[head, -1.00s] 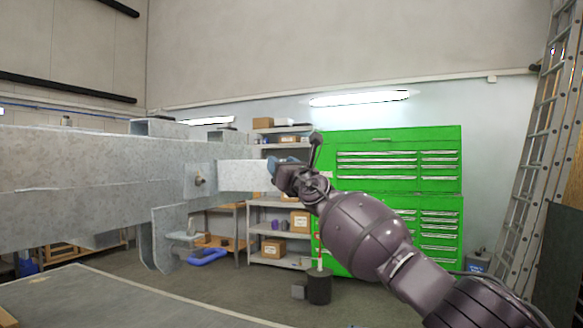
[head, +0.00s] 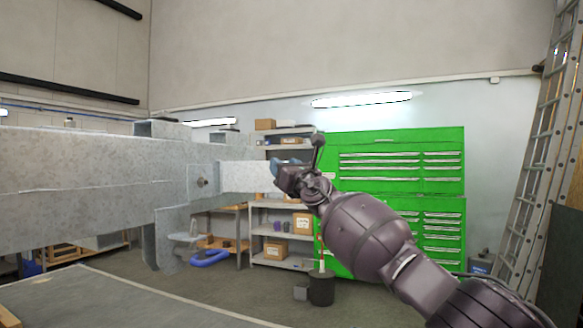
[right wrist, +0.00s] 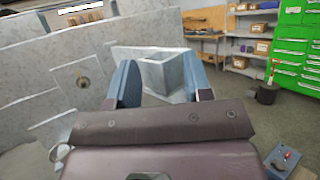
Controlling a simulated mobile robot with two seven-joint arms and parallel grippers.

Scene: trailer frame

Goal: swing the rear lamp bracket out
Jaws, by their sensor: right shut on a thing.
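The rear lamp bracket (head: 245,177) is a pale grey galvanised arm. It extends right from the end of the trailer frame (head: 90,190), beside a bolt (head: 203,182) on a plate. My right gripper (head: 285,170) is at the bracket's far end. In the right wrist view, my right gripper (right wrist: 161,85) has its blue fingers on either side of the grey bracket (right wrist: 165,72) and is shut on it. The exact contact at the fingertips is hard to see. My left gripper is in neither view.
A curved grey bracket (head: 160,240) and a blue handle (head: 210,258) sit below the frame end. A green tool cabinet (head: 390,190) and shelves (head: 280,220) stand behind. A ladder (head: 535,170) leans at the right. Floor between frame and shelves looks mostly clear.

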